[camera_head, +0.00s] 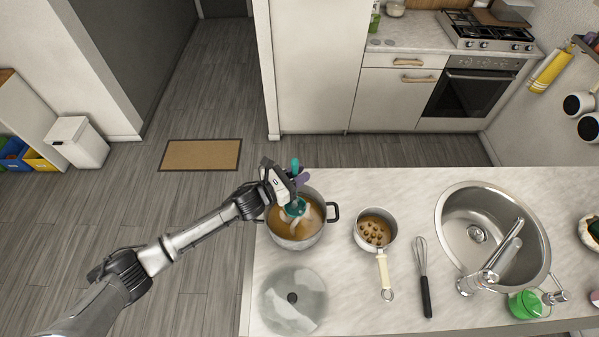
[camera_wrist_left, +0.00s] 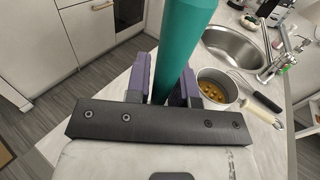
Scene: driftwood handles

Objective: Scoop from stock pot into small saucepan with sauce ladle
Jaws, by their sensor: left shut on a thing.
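The stock pot (camera_head: 297,244) stands near the counter's left edge and holds a brown liquid. My left gripper (camera_head: 297,180) is above the pot, shut on the teal handle of the sauce ladle (camera_head: 295,207). The ladle's lower end is over or in the pot's liquid; the gripper partly hides it. In the left wrist view the teal handle (camera_wrist_left: 182,45) stands between the purple fingers (camera_wrist_left: 162,85). The small saucepan (camera_head: 375,231) stands to the right of the pot, with brown contents and round pieces in it. It also shows in the left wrist view (camera_wrist_left: 220,76). My right gripper is not in view.
A glass lid (camera_head: 293,300) lies in front of the pot. A whisk (camera_head: 423,275) lies right of the saucepan, whose cream handle points toward the front. A sink (camera_head: 478,236) with a tap and a green item (camera_head: 526,304) are farther right.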

